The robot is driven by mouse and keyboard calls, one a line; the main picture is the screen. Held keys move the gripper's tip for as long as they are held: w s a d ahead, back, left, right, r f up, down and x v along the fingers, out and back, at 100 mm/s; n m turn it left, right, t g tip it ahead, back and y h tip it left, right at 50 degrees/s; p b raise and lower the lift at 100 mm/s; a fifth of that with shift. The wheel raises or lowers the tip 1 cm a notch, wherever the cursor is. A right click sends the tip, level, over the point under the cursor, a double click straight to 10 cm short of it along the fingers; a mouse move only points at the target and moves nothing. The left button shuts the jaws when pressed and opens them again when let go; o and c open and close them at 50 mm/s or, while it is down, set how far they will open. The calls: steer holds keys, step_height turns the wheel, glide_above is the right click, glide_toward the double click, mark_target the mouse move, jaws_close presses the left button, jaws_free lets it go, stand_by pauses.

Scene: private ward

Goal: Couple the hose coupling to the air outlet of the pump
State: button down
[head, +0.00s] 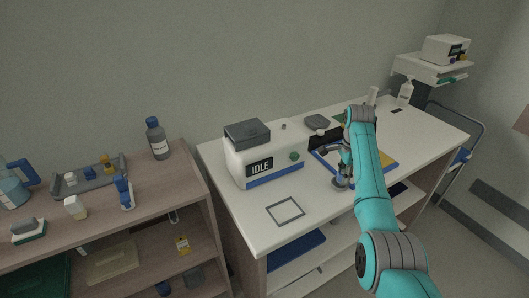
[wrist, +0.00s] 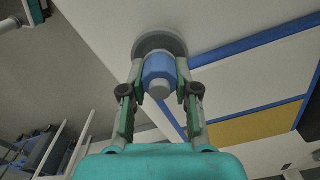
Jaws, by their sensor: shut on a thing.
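The pump (head: 250,158) is a white box with a grey top, a blue base stripe, a display reading IDLE and a green knob. It stands on the white table, left of my gripper. My gripper (head: 340,165) is shut on the hose coupling (wrist: 160,68), a short blue and grey cylinder. In the wrist view the two fingers (wrist: 160,78) grip its sides, and a grey disc shows around its far end. In the head view the coupling (head: 341,183) is small beneath the gripper; I cannot tell whether it touches the table. I cannot make out the air outlet for certain.
A blue-edged mat (head: 321,158) with a yellow area lies beside my gripper. A grey square frame (head: 285,211) lies in front of the pump. A dark-topped item (head: 317,121) and a white bottle (head: 405,92) stand farther back. A wooden shelf unit (head: 160,205) stands left.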

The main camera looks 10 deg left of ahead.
steer(key=shift+r, duration=2.35)
